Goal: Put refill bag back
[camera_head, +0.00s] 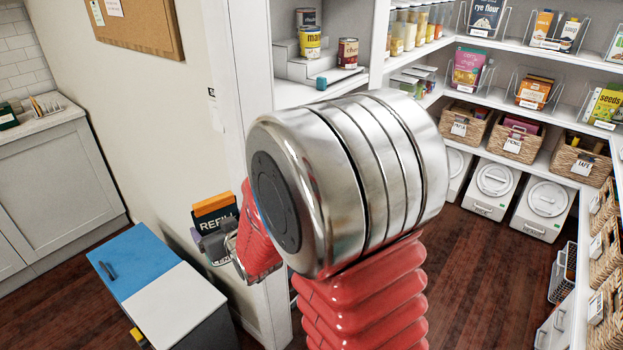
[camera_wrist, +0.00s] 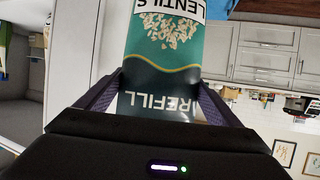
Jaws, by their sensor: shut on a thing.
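The refill bag (camera_head: 221,225) is dark with an orange end and the word REFILL in the head view. In the wrist view the bag (camera_wrist: 160,65) looks teal, with a picture of pale seeds and upside-down LENTILS and REFILL lettering. My gripper (camera_head: 215,243) is shut on it, with one finger at each side (camera_wrist: 160,92). The bag is held in the air beside the white wall end, left of the pantry opening. My large arm joint covers the middle of the head view.
A low cabinet with a blue and white top (camera_head: 160,275) stands below left of the bag. Pantry shelves at right hold wire bins, labelled wicker baskets (camera_head: 516,140) and white lidded containers (camera_head: 542,205). A stepped riser (camera_head: 310,68) holds cans.

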